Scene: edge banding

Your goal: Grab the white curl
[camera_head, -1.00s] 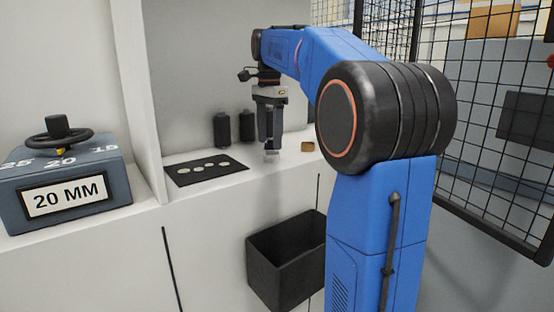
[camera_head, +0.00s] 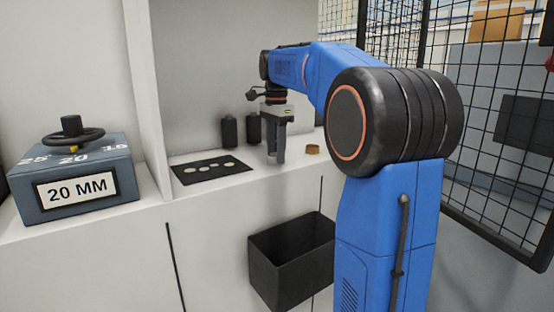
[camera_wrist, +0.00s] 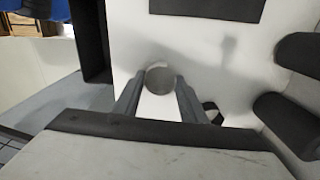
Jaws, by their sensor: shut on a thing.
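My gripper (camera_head: 275,158) points down at the white shelf, to the right of the black mat. In the wrist view its two fingers (camera_wrist: 158,88) are closed on either side of a round pale-grey to white curl (camera_wrist: 160,78), which sits between the fingertips. In the head view the fingers hide the curl. The fingertips look to be at or very near the shelf surface; I cannot tell whether the curl is lifted.
A black mat (camera_head: 211,168) with several pale discs lies left of my gripper. Two black cylinders (camera_head: 241,130) stand behind, and a small brown ring (camera_head: 312,149) lies to the right. A black bin (camera_head: 292,262) hangs below the shelf. A 20 MM box (camera_head: 75,188) stands left.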

